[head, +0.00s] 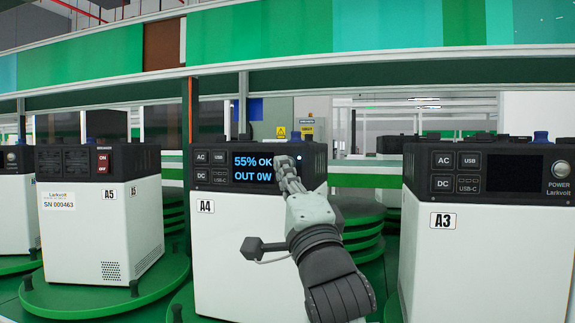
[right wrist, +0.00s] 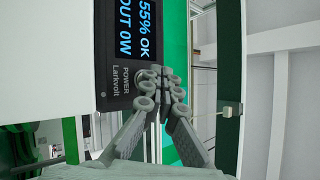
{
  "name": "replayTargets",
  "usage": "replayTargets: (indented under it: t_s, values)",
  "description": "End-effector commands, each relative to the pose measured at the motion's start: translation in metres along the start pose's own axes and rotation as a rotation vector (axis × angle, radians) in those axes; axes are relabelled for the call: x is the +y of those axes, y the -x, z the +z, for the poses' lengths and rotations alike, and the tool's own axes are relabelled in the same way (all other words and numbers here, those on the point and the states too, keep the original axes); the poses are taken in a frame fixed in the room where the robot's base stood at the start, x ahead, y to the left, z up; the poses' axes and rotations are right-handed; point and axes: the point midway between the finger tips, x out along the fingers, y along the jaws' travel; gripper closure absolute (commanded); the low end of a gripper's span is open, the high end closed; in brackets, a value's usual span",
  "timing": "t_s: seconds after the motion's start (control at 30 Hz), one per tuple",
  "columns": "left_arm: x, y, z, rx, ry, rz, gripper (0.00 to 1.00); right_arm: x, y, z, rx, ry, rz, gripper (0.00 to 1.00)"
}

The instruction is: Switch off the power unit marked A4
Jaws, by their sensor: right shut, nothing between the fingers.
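The power unit marked A4 (head: 235,255) stands in the middle of the head view, a white box with a dark top panel. Its screen (head: 252,167) is lit and reads "55% OK" and "OUT 0W". My right gripper (head: 287,168) is shut and empty, its fingertips at the panel just right of the screen. In the right wrist view the fingertips (right wrist: 162,78) are beside the "POWER Larkvolt" lettering (right wrist: 120,78) and mostly hide the power button. I cannot tell whether they touch it. My left gripper is not in view.
Unit A5 (head: 85,215), with a red on/off switch (head: 104,162), stands left on a green turntable (head: 75,300). Unit A3 (head: 475,260), with a dark screen and round power button (head: 561,169), stands right. A green-edged rail (head: 400,65) runs above.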

Motion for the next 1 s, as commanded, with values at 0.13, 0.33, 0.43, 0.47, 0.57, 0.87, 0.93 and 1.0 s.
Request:
replayTargets:
  t_s: [0.13,0.33,0.43,0.47,0.57,0.87,0.93,1.0]
  values:
    - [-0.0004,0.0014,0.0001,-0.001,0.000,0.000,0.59,0.0012,-0.0027,-0.0017,0.000,-0.002,0.001,1.00]
    - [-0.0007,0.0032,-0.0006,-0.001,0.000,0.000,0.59,0.0041,-0.0061,-0.0041,0.000,-0.002,0.000,1.00]
    - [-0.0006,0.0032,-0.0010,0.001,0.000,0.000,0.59,0.0044,-0.0059,-0.0041,0.000,-0.001,0.000,1.00]
    - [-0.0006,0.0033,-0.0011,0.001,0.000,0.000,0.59,0.0044,-0.0059,-0.0042,0.000,-0.001,0.000,1.00]
    - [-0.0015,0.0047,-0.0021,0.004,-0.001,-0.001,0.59,0.0044,-0.0059,-0.0042,0.000,-0.001,0.000,1.00]
    - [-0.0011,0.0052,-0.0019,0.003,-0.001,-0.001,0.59,0.0055,-0.0077,-0.0055,0.000,-0.001,0.001,1.00]
    - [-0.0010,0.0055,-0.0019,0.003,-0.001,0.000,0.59,0.0059,-0.0083,-0.0060,0.000,0.000,0.001,1.00]
    - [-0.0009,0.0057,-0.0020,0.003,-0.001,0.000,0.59,0.0063,-0.0089,-0.0065,0.001,0.000,0.000,1.00]
